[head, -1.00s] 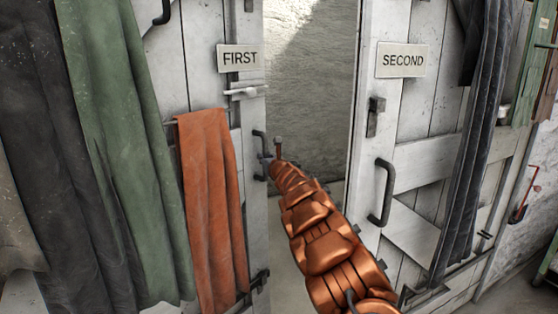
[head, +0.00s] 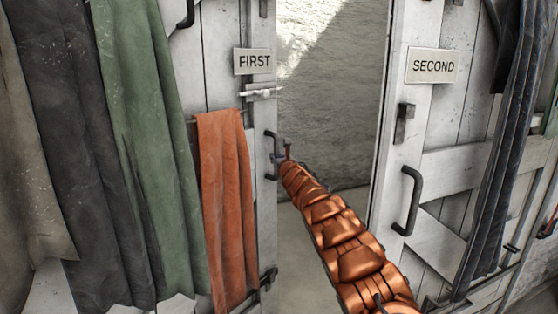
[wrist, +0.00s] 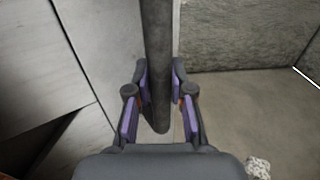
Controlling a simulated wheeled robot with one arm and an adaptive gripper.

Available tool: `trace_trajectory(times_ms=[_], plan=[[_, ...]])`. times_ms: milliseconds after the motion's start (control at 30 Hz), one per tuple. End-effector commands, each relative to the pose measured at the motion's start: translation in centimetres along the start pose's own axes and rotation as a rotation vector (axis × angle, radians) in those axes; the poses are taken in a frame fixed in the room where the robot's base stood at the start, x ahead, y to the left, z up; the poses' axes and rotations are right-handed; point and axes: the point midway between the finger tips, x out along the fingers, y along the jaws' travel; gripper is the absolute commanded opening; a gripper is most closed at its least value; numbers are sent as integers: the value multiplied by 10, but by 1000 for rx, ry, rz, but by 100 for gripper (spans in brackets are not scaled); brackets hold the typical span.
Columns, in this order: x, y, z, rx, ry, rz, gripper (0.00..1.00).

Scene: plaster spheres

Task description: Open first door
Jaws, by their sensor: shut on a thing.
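The first door (head: 219,85) is white planked wood with a "FIRST" sign (head: 254,61) and a bolt below it. It stands apart from the second door, with a wide gap between them. Its dark handle (head: 270,156) is on the edge by the gap, and in the wrist view the handle is a dark upright bar (wrist: 157,60). My gripper (wrist: 158,88) is shut on this bar, with purple-padded fingers on both sides. In the head view my gripper (head: 279,160) is small and partly hidden by my copper arm.
The second door (head: 460,110), with its "SECOND" sign (head: 433,66) and dark handle (head: 409,200), stands to the right. An orange cloth (head: 227,210), a green cloth (head: 150,150) and a dark cloth (head: 70,150) hang at the left. A plaster wall (head: 330,90) shows through the gap.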

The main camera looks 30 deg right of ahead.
Motion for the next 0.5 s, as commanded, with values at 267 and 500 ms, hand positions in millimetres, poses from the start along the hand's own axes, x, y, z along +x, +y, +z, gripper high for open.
trace_trajectory(times_ms=[267,500], plan=[[1,3,13,-2,-20,14,37],[0,-4,8,1,-13,4,47]])
